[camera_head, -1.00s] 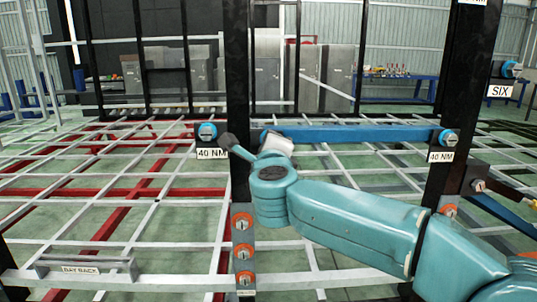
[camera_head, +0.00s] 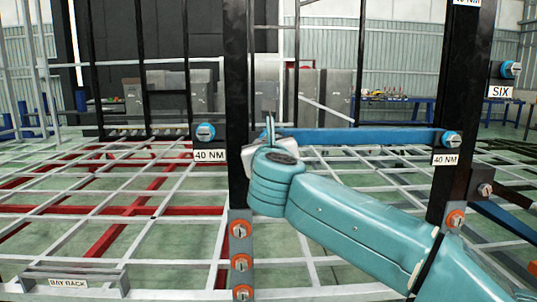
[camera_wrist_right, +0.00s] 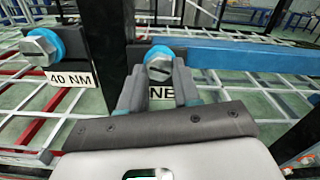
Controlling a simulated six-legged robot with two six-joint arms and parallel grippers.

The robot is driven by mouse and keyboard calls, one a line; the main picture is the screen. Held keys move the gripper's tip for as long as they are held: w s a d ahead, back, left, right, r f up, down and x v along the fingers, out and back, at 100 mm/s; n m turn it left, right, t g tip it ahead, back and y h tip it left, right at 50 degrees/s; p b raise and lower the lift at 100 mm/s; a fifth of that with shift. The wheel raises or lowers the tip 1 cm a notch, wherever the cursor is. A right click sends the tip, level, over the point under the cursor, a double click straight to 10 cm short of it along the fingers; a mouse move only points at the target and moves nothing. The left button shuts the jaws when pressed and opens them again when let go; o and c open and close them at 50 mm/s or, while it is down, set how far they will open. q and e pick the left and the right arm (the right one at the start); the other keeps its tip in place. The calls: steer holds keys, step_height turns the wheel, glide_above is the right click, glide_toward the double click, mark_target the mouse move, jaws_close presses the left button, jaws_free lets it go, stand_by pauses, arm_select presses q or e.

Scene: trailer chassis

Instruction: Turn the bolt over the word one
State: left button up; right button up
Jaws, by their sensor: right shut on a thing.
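In the right wrist view, a silver slotted bolt (camera_wrist_right: 158,65) with a blue ring sits between the fingers of my right gripper (camera_wrist_right: 158,88), which is shut on it. Its slot is tilted. The label (camera_wrist_right: 162,93) below it is partly covered by the fingers; only "NE" reads. In the head view my right gripper (camera_head: 262,148) is at the black upright post (camera_head: 238,80), and the bolt is hidden behind my wrist. My left gripper is not in view.
Another blue-ringed bolt (camera_head: 205,132) with a "40 NM" label is left of the post. A blue beam (camera_head: 360,137) runs right to a further "40 NM" bolt (camera_head: 452,139). Orange-ringed bolts (camera_head: 241,230) line the post below. A "SIX" bolt (camera_head: 510,69) is at upper right.

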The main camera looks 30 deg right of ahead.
steer(key=shift+f+m+b, duration=0.15)
steer(key=shift+m+b, duration=1.9)
steer(key=shift+m, duration=2.15)
steer(key=o, duration=1)
steer(key=shift+o, duration=0.3)
steer(key=shift+s+r, duration=0.15)
steer(key=shift+r, duration=0.05)
steer(key=v, duration=1.6)
